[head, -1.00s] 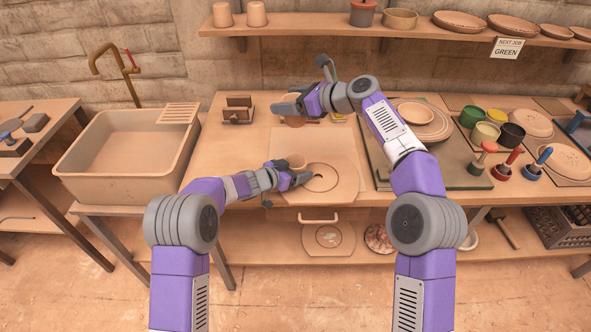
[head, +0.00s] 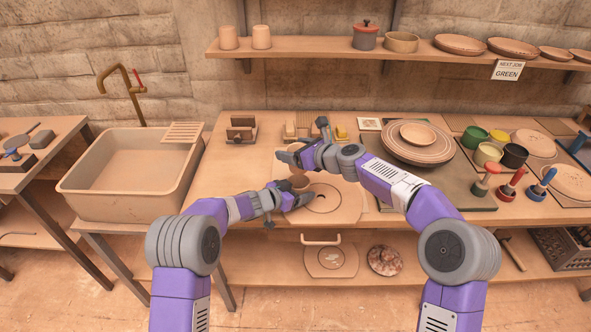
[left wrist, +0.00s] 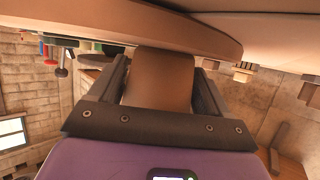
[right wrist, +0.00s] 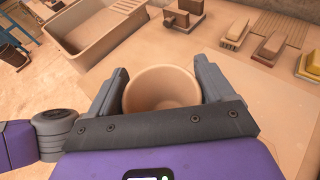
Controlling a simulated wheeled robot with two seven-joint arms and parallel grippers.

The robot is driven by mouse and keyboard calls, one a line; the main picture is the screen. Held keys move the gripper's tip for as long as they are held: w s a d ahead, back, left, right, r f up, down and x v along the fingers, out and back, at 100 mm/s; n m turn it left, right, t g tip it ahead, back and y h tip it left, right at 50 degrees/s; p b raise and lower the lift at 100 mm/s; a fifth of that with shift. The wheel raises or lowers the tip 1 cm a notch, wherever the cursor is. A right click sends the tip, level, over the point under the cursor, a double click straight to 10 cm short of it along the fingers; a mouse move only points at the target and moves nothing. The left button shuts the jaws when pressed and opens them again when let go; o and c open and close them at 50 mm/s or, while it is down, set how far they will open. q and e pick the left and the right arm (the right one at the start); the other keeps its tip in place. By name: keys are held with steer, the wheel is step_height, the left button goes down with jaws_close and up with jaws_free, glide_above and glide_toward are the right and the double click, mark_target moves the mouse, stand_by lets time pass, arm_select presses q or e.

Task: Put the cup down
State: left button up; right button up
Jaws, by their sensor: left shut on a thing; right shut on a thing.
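The cup (right wrist: 160,88) is pale brown and round, with its open mouth facing the right wrist camera. My right gripper (head: 287,155) is shut on it, above the table behind my left gripper. A thick curved edge (left wrist: 215,35) lies close beside that piece in the left wrist view. A small brown form (head: 299,182) shows between both grippers in the head view; I cannot tell which held thing it is.
A sink (head: 130,178) stands left of the table. Stacked plates (head: 440,150), paint pots (head: 487,153) and stamps (head: 509,187) fill the table's right side. The front left tabletop is mostly clear.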

steer(key=shift+f, duration=2.45)
steer(key=shift+f, duration=0.6)
steer(key=o, duration=1)
